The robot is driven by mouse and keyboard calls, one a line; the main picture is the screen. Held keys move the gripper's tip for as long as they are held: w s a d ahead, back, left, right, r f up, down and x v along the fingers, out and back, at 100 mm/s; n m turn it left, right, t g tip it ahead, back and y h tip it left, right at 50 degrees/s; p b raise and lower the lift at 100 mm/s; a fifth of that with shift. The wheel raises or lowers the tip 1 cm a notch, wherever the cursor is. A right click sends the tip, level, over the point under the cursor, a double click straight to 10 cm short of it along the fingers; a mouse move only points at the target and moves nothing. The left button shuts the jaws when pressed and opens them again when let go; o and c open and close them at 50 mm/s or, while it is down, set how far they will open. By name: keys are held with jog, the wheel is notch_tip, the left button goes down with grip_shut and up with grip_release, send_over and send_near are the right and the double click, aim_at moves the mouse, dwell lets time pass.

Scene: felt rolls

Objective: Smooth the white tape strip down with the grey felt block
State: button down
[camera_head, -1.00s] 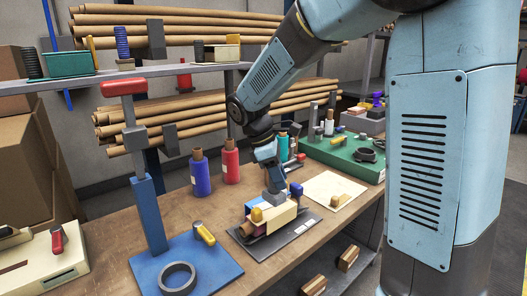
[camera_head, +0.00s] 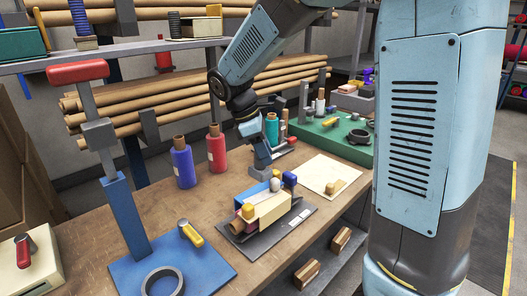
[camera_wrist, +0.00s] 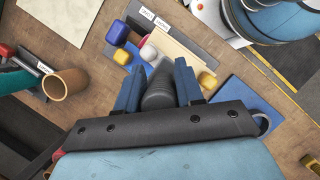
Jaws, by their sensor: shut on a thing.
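My gripper (camera_head: 262,158) is shut on the grey felt block (camera_head: 261,172), above a cluster of coloured pieces. In the wrist view, the dark grey block (camera_wrist: 158,90) sits between my two blue fingers. Below it are a cream box (camera_head: 274,208), a blue piece (camera_head: 257,194), yellow knobs (camera_head: 249,211) and a pale rounded knob (camera_head: 275,185). I cannot make out the white tape strip for certain; the block and fingers hide part of the area.
Blue (camera_head: 183,165) and red (camera_head: 217,150) rolls stand behind on the wooden bench. A blue stand with a red-topped post (camera_head: 125,205) rises at left. A cream sheet (camera_head: 322,170) and green tray (camera_head: 325,135) lie at right.

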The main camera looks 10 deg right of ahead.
aim_at(256, 176)
jog(key=shift+d+f, duration=0.15)
jog(key=shift+d, duration=0.15)
jog(key=shift+s+f, duration=0.1)
jog(key=shift+f, duration=2.6)
jog(key=shift+f, duration=0.6)
jog(key=shift+s+a, duration=0.4)
jog(key=shift+a, duration=0.35)
jog(key=shift+s+a, duration=0.35)
jog(key=shift+a, duration=0.4)
jog(key=shift+w+d+f, duration=0.1)
jog(key=shift+w+d, duration=0.1)
jog(key=shift+d, duration=0.3)
jog(key=shift+w+d, duration=0.2)
jog(key=shift+d, duration=0.25)
